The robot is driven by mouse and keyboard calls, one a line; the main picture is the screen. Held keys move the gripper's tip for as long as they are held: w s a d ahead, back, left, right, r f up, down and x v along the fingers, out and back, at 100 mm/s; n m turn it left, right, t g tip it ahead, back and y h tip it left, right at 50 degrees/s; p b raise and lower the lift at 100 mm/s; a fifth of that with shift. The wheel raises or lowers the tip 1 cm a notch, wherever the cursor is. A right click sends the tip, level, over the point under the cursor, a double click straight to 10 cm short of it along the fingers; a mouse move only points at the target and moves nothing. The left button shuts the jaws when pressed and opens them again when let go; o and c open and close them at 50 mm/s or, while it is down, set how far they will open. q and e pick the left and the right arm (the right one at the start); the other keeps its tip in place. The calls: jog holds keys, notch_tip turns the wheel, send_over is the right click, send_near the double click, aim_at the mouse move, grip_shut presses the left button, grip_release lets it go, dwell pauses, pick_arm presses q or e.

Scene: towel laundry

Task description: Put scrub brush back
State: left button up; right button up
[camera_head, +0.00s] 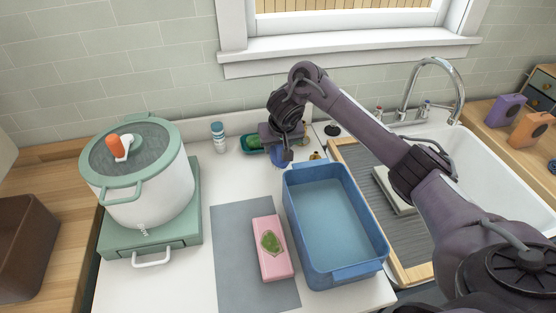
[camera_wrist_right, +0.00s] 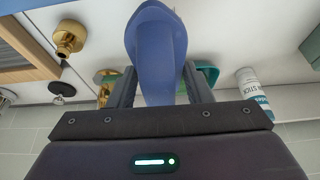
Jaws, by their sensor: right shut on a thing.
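My right gripper (camera_head: 281,153) hangs over the back of the counter, behind the blue basin. In the right wrist view its two fingers (camera_wrist_right: 158,88) are shut on a smooth blue thing, which looks like the scrub brush (camera_wrist_right: 156,40). Only a little of the blue brush (camera_head: 276,160) shows below the gripper in the head view; its bristles are hidden. A teal dish (camera_head: 252,144) lies just left of the gripper, and a teal edge also shows behind the fingers in the wrist view (camera_wrist_right: 208,72). My left gripper is out of view.
The blue basin (camera_head: 376,250) stands in front of the gripper. A pink box (camera_head: 270,262) lies on a grey mat (camera_head: 232,270). A white-and-blue bottle (camera_head: 218,137) stands left of the teal dish. A large pot (camera_head: 160,200) is at left; the sink (camera_head: 480,170) is at right.

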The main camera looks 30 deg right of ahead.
notch_tip(320, 180, down, 4)
jog(key=shift+r, duration=0.15)
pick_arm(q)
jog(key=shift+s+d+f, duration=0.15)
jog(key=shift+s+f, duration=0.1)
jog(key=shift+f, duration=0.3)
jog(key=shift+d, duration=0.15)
pick_arm(e)
jog(key=o, duration=1)
jog(key=shift+c, duration=0.2)
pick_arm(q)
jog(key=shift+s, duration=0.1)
